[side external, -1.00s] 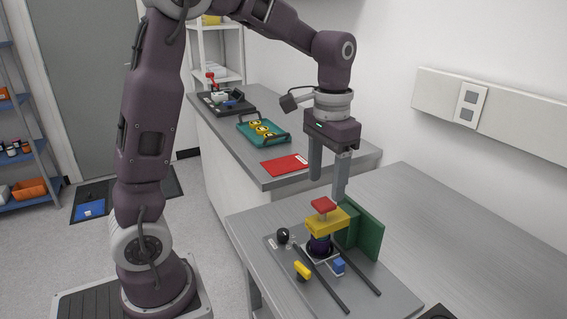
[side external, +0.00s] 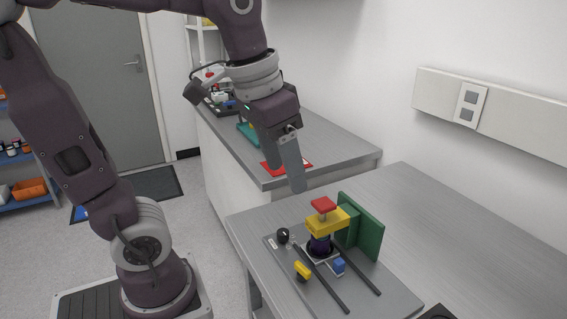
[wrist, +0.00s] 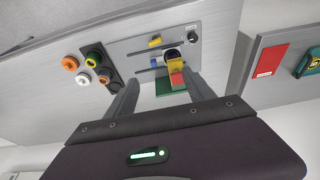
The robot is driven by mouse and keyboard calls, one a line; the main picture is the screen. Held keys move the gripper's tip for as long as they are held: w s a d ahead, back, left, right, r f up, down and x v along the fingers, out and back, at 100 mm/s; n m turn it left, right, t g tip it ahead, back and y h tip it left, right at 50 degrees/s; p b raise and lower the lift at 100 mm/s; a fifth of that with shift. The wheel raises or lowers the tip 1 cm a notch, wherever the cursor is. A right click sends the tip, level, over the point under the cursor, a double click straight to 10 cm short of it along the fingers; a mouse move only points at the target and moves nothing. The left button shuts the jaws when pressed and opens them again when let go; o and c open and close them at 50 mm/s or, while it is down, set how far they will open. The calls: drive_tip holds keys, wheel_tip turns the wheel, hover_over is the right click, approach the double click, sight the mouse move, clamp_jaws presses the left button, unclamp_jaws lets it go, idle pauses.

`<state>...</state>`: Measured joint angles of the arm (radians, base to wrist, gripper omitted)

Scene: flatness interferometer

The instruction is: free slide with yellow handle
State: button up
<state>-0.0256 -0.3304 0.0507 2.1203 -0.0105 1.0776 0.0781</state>
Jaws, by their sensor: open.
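A small yellow handle (side external: 303,268) stands on a grey plate (side external: 386,300) by the near dark rail; the wrist view also shows the handle (wrist: 154,41). Behind it, a yellow block (side external: 325,222) with a red top piece (side external: 323,204) sits over a dark purple round part (side external: 319,245), against a green angled block (side external: 368,238). A small blue block (side external: 338,265) sits between the two rails. My gripper (side external: 285,170) is open and empty, tilted, in the air above and left of the plate, clear of everything. Which yellow part belongs to the slide is hard to tell.
A black knob (side external: 283,235) stands at the plate's left edge. The bench (side external: 450,230) to the right is mostly bare. The wrist view shows several coloured round parts (wrist: 70,63) beside the plate.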

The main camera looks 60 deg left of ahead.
drive_tip(key=n+g, duration=0.1)
drive_tip(key=g, duration=0.1)
hover_over(303, 266)
wheel_tip(303, 266, down, 10)
drive_tip(key=shift+n+g, duration=0.5)
drive_tip(key=shift+g, duration=0.1)
wheel_tip(303, 266, down, 13)
drive_tip(key=shift+r, duration=0.1)
clamp_jaws()
drive_tip(key=shift+m, duration=0.8)
unclamp_jaws()
drive_tip(key=shift+r, duration=0.15)
